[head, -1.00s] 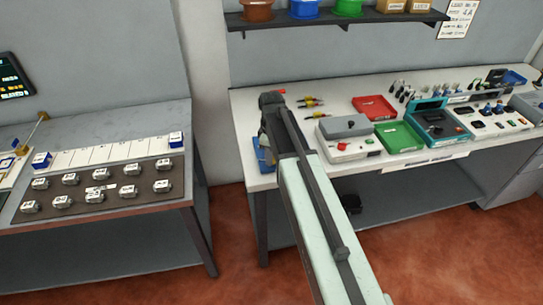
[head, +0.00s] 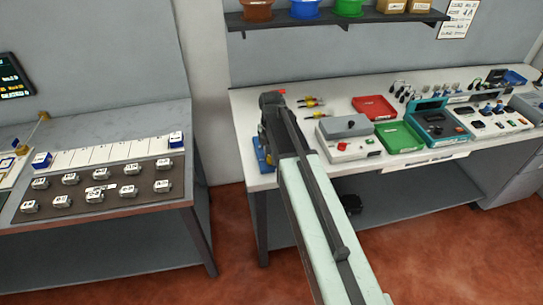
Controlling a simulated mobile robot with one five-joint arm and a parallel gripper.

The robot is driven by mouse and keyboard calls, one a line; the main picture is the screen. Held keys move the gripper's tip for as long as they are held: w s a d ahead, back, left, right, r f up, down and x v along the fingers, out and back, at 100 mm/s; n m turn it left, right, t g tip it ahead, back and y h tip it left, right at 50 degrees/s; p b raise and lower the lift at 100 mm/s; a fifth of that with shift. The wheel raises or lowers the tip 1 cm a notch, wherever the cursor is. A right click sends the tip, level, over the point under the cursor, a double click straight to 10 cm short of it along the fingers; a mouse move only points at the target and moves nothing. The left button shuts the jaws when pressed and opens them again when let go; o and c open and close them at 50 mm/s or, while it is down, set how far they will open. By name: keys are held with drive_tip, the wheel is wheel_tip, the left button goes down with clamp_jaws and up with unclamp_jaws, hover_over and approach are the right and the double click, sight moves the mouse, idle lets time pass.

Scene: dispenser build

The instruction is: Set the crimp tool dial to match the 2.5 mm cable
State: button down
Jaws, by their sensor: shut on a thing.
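My gripper (head: 265,143) points down at the left end of the right-hand bench, at the far end of my pale green arm. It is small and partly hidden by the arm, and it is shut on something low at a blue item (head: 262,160). I take this blue item for the crimp tool, with its dial at the jaws, but the dial and its marks are too small and covered to read. The 2.5 mm cable cannot be made out.
The white bench (head: 245,110) holds yellow-handled tools (head: 312,101), a red tray (head: 374,107), a green tray (head: 399,137) and a grey-topped box (head: 345,127) with a red knob, right of my arm. A dark mat (head: 80,207) with several small blocks lies on the left bench.

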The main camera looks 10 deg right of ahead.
drive_tip(key=shift+n, duration=2.2)
drive_tip(key=c, duration=1)
unclamp_jaws()
drive_tip(key=shift+c, duration=0.2)
drive_tip(key=shift+r, duration=0.1)
wheel_tip(320, 180, up, 8)
drive_tip(key=p, duration=0.8)
drive_tip(key=shift+f, duration=0.2)
